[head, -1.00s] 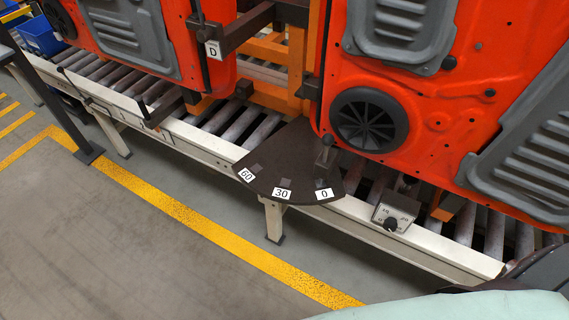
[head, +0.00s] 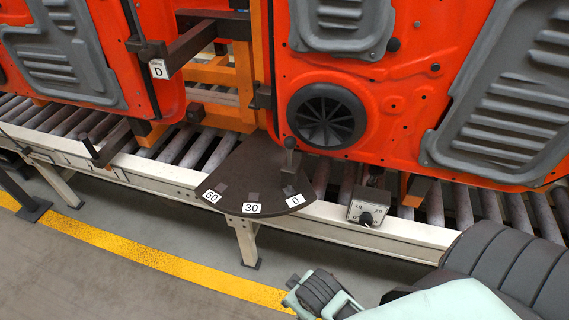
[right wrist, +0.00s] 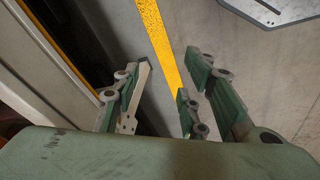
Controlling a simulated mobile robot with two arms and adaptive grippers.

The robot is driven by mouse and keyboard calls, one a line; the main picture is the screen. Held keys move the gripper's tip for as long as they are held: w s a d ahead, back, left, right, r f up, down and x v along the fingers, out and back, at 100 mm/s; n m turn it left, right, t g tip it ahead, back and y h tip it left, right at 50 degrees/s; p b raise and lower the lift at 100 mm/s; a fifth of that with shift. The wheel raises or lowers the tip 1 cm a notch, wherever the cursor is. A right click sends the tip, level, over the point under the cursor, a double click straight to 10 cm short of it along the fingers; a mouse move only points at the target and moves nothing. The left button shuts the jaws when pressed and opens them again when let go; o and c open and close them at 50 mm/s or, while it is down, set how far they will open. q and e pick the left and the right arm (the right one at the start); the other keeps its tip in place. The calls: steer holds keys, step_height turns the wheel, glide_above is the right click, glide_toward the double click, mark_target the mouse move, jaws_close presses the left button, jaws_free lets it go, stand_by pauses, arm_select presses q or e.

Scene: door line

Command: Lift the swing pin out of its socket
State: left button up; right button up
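The swing pin (head: 290,156) is a grey upright pin with a round knob on top. It stands at the 0 mark of a dark quarter-round plate (head: 238,172) marked 60, 30 and 0, beside the orange door panel (head: 395,100). Its lower end is hidden in the block around it. My right gripper (head: 318,292) is low in the head view, in front of and below the plate, apart from the pin. In the right wrist view its fingers (right wrist: 165,88) are spread with only floor between them. My left gripper is not in view.
A roller conveyor with a pale rail (head: 335,217) runs across under the orange panels. A small control box with a knob (head: 368,206) sits right of the plate. A dark bracket arm with a D label (head: 158,69) juts out at upper left. The floor in front is clear.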

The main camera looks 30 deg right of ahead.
mark_target(288, 153)
steer(key=w+d+r+n+h+b, duration=0.2)
steer(key=w+d+r+n+h, duration=0.7)
steer(key=d+r+h, duration=0.25)
steer(key=w+a+r+n+t+h, duration=0.3)
steer(key=w+r+n+t+h, duration=0.1)
steer(key=w+r+n, duration=0.25)
steer(key=w+a+r+n+t+h, duration=0.4)
steer(key=w+r+n, duration=0.1)
steer(key=r, duration=0.3)
steer(key=shift+y, duration=0.25)
steer(key=p+x, duration=0.2)
steer(key=x, duration=0.5)
steer(key=shift+d+p, duration=0.1)
steer(key=shift+p, duration=0.3)
steer(key=shift+c, duration=0.2)
steer(key=shift+s, duration=0.15)
steer(key=c, duration=1)
jaws_close()
